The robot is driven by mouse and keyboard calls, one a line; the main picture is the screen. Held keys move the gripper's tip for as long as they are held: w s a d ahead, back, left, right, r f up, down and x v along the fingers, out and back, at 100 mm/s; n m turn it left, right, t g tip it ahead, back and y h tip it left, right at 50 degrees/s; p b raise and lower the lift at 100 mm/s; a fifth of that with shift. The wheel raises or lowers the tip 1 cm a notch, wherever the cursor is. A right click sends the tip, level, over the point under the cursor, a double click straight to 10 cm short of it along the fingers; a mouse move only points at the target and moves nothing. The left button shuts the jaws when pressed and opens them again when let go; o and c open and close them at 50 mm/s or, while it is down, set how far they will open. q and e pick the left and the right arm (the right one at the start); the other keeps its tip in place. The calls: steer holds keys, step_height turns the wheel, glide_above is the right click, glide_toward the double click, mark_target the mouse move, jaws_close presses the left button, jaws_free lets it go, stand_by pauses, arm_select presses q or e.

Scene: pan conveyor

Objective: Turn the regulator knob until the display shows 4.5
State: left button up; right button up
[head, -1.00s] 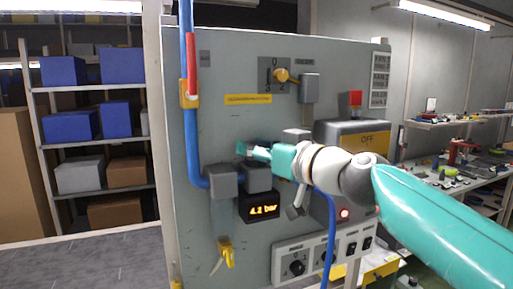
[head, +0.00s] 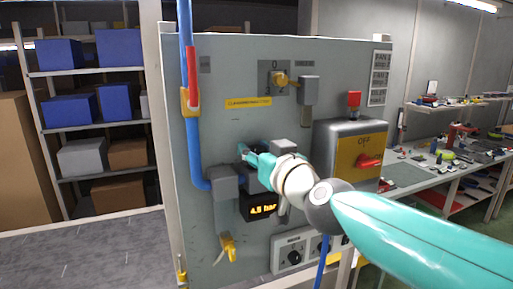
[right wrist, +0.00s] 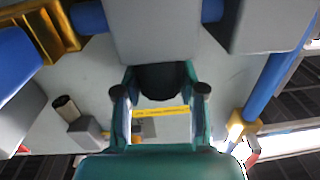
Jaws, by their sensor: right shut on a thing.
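My right gripper (head: 254,158) reaches in from the right to the pressure regulator (head: 256,182) on the grey panel. In the right wrist view its two fingers (right wrist: 160,90) are shut around the dark regulator knob (right wrist: 160,78), one on each side. The knob is mostly hidden behind the fingers in the head view. The display (head: 262,208) below the regulator shows small yellow digits that appear to read 4.5 bar. My left gripper is in neither view.
The grey panel (head: 225,130) carries a blue pipe (head: 190,150) at left, a yellow rotary handle (head: 279,79), a yellow valve handle (head: 228,245) and a box with a red switch (head: 368,161). Shelves (head: 85,130) stand at left and a workbench (head: 440,175) at right.

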steer(key=o, duration=1.2)
steer(key=shift+c, duration=0.2)
steer(key=v, duration=1.2)
steer(key=shift+d+f, duration=0.1)
